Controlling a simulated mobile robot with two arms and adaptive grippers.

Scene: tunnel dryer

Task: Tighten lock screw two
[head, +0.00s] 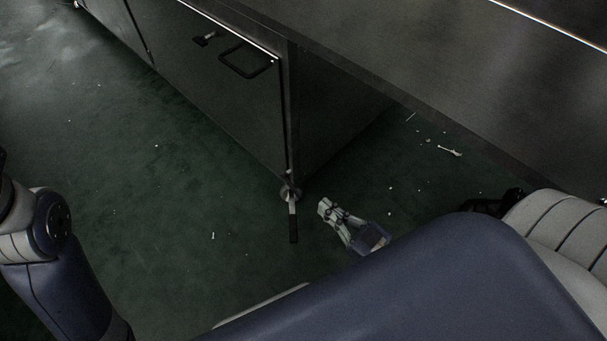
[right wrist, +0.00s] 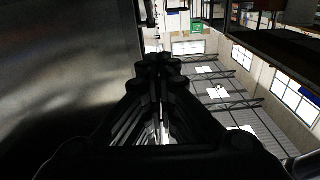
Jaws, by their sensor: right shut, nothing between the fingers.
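A round metal screw fitting (head: 289,191) with a black-gripped lever (head: 293,228) sits at the lower corner of the steel cabinet; the lever hangs down. I cannot tell whether this is lock screw two. My right gripper (head: 325,207) is just right of the lever, apart from it, shut and empty. Its closed fingers also fill the middle of the right wrist view (right wrist: 160,65), where no screw shows. My left arm shows at the left edge of the head view, but its gripper is out of view.
The cabinet's front panel (head: 215,85) has a black handle (head: 245,60) and a small latch (head: 204,39). A steel surface (head: 480,80) overhangs at the upper right. The green floor (head: 150,200) is mostly clear, with small white scraps and a pale bone-shaped piece (head: 450,152).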

